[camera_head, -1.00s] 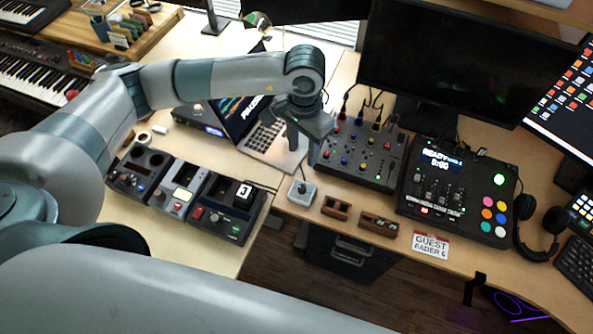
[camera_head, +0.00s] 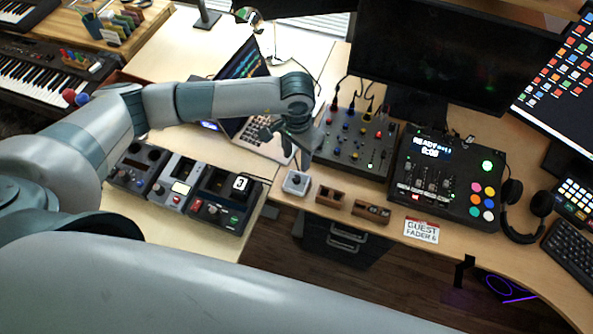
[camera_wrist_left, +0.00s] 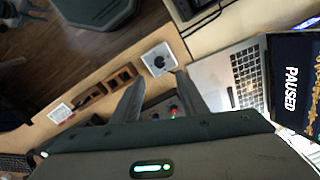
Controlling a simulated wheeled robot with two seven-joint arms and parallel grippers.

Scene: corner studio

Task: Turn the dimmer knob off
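A small grey-white box with a dark round knob on top, which looks like the dimmer knob (camera_head: 297,181), sits near the desk's front edge. It also shows in the left wrist view (camera_wrist_left: 158,60), just beyond the fingertips. My left gripper (camera_head: 287,143) is open and empty, above and behind the box. Its two spread fingers (camera_wrist_left: 160,76) show in the left wrist view, apart from the knob. The knob's exact setting is too small to read. My right gripper is not in view.
A mixer panel (camera_head: 352,140) stands close to the right of my left gripper, and a laptop (camera_head: 250,125) lies behind it. Two wooden blocks (camera_head: 331,195) sit right of the box. Black-and-grey consoles (camera_head: 222,205) stand on the left desk. A gap separates the desks in front.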

